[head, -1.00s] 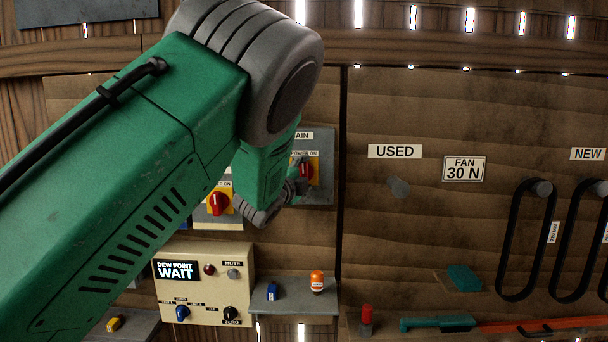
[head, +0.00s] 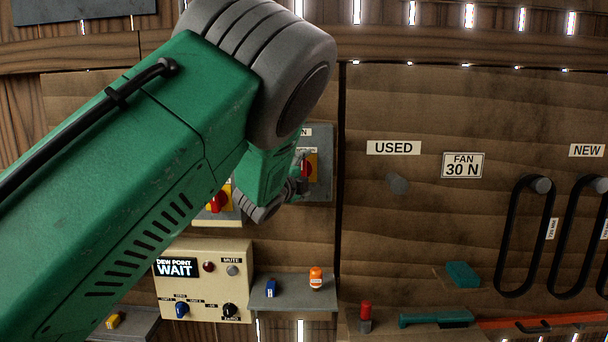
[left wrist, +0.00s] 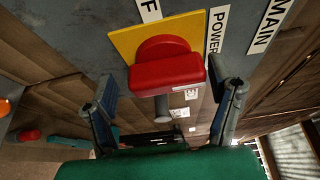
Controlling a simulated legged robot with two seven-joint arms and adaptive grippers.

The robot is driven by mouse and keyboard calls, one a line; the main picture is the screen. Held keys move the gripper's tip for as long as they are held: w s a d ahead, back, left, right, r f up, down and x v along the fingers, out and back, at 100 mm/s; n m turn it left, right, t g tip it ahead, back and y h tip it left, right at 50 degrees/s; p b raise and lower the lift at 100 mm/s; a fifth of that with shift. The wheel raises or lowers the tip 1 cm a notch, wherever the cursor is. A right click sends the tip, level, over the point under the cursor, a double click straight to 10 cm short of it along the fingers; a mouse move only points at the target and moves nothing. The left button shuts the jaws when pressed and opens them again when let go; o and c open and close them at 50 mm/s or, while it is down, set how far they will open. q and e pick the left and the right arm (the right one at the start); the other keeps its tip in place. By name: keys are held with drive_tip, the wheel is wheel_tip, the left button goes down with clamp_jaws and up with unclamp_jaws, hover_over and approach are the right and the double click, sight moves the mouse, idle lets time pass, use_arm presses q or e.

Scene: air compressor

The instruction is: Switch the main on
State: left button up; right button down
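The main switch has a red handle (left wrist: 165,74) on a yellow plate (left wrist: 128,42), on a grey box. POWER and MAIN labels beside it show in the left wrist view. In the head view the grey box (head: 321,190) is partly hidden by my left arm, with a bit of yellow and red visible. My left gripper (left wrist: 165,88) is open, with one finger on each side of the red handle in the left wrist view. I cannot tell whether either finger touches it. In the head view my left gripper (head: 299,182) is at the switch, partly hidden. My right gripper is not in view.
A second red switch (head: 219,202) on yellow is partly behind my left arm. Below is the dew point panel (head: 206,310) reading WAIT. Belts (head: 501,240) hang at the right.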

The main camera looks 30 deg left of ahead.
use_arm(q)
drive_tip(key=shift+r, duration=0.1)
drive_tip(key=shift+s, duration=0.3)
drive_tip(key=s+d, duration=0.1)
drive_tip(key=s, duration=0.5)
drive_tip(key=shift+s+d, duration=0.15)
drive_tip(key=shift+s, duration=0.25)
